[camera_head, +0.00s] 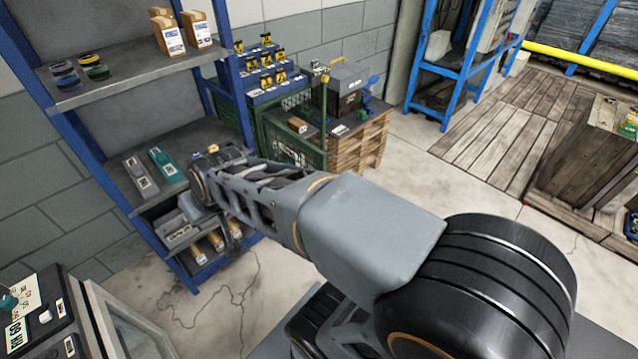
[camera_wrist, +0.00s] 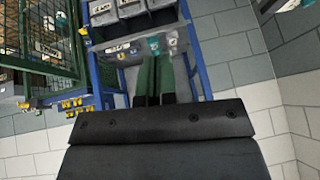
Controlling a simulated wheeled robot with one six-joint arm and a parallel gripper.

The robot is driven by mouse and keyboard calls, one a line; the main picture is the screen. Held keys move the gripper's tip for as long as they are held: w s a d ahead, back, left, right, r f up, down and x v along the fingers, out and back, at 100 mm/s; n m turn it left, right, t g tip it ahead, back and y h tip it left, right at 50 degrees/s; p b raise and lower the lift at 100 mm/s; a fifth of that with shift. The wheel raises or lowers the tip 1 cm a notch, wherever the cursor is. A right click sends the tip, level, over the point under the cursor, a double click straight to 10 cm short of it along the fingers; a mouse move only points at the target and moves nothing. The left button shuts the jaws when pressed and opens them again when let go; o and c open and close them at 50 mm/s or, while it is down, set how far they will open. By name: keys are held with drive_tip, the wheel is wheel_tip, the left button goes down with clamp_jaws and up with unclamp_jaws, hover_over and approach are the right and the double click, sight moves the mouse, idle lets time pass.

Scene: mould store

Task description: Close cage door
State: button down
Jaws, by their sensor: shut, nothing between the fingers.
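The green mesh cage (camera_head: 291,146) stands beyond my arm, right of the blue rack. In the wrist view the cage (camera_wrist: 76,45) fills the upper left, seen at a steep angle. I cannot tell for sure which mesh panel is the door or how far it stands open. In the head view my forearm reaches left toward the rack, and the fingertips cannot be made out.
The blue rack (camera_head: 228,65) holds boxes, moulds and bins close around my wrist. A wooden pallet stack (camera_head: 362,143) with a dark machine stands right of the cage. A panel with a screen is at lower left. Concrete floor (camera_head: 440,180) is clear to the right.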

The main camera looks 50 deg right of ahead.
drive_tip(key=w+d+f+m+t+h+b, duration=0.35)
drive_tip(key=w+d+f, duration=0.25)
drive_tip(key=w, duration=0.4)
drive_tip(key=w+d+f+m+t+h+b, duration=0.25)
drive_tip(key=w+d+f+m+b, duration=0.35)
drive_tip(key=w, duration=0.4)
drive_tip(key=d+f+m+g+h+b, duration=0.2)
drive_tip(key=d+f+m+g+h, duration=0.1)
drive_tip(key=d+f+h, duration=0.6)
drive_tip(key=s+d+f+m+g+h+b, duration=0.4)
drive_tip(key=s+d+f+m+g, duration=0.2)
drive_tip(key=s+d+f+g, duration=0.4)
drive_tip(key=shift+g, duration=0.6)
drive_tip(key=shift+s+d+f, duration=0.15)
drive_tip(key=shift+d+f, duration=0.05)
drive_tip(key=shift+d, duration=1.8)
drive_tip(key=shift+s+d+f, duration=0.1)
drive_tip(key=shift+d+f, duration=0.1)
drive_tip(key=shift+d, duration=1.85)
drive_tip(key=shift+s+d+f, duration=0.15)
drive_tip(key=shift+d+f, duration=0.05)
drive_tip(key=shift+d, duration=1.8)
